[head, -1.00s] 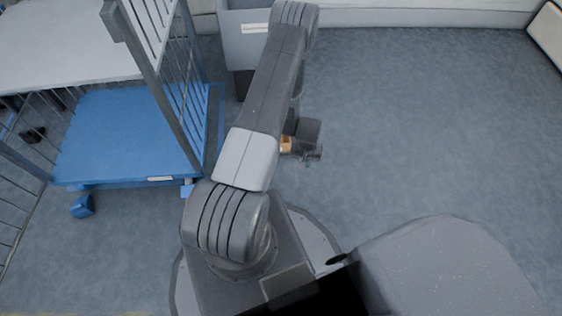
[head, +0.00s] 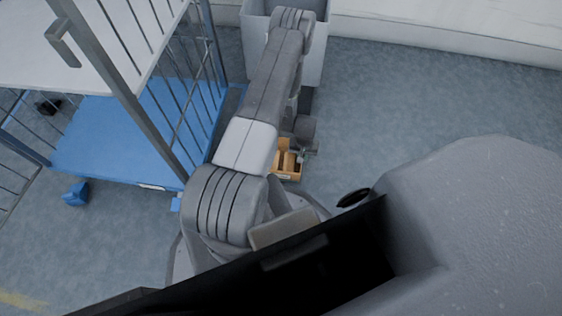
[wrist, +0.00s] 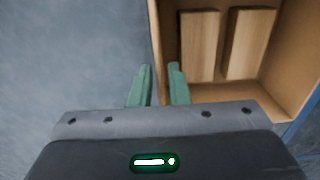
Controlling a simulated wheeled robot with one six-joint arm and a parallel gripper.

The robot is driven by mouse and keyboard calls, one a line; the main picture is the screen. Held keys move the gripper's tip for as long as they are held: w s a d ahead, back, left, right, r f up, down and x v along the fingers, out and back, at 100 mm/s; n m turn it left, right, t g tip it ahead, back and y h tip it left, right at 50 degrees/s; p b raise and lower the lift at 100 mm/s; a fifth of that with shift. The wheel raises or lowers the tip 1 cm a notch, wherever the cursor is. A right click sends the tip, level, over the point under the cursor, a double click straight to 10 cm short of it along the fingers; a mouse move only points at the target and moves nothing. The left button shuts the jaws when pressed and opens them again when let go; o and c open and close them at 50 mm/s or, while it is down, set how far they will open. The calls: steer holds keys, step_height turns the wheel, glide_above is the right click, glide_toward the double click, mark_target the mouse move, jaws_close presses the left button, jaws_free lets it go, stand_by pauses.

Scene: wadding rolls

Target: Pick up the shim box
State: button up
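The shim box is an open, light-brown wooden box (wrist: 215,111) with two wooden pieces (wrist: 199,46) in it. It fills the upper right of the wrist view. In the head view the box (head: 289,174) shows below my forearm, partly hidden by it. My gripper (wrist: 159,68) is over the box's left wall, one green finger outside and one inside. The fingers are apart, with a narrow gap around the wall; I see no clear grip on it. In the head view my gripper is mostly hidden by the arm.
A blue-decked cage trolley (head: 120,140) with grey bars stands to the left. A grey bin (head: 312,65) stands behind the box, near the white wall base. Blue-grey floor to the right is clear. A blue edge (wrist: 304,128) shows at the wrist view's right.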

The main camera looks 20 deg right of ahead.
step_height(320, 180, down, 4)
steer(key=shift+f+b, duration=0.25)
steer(key=shift+b, duration=0.6)
steer(key=shift+r, duration=0.1)
jaws_close()
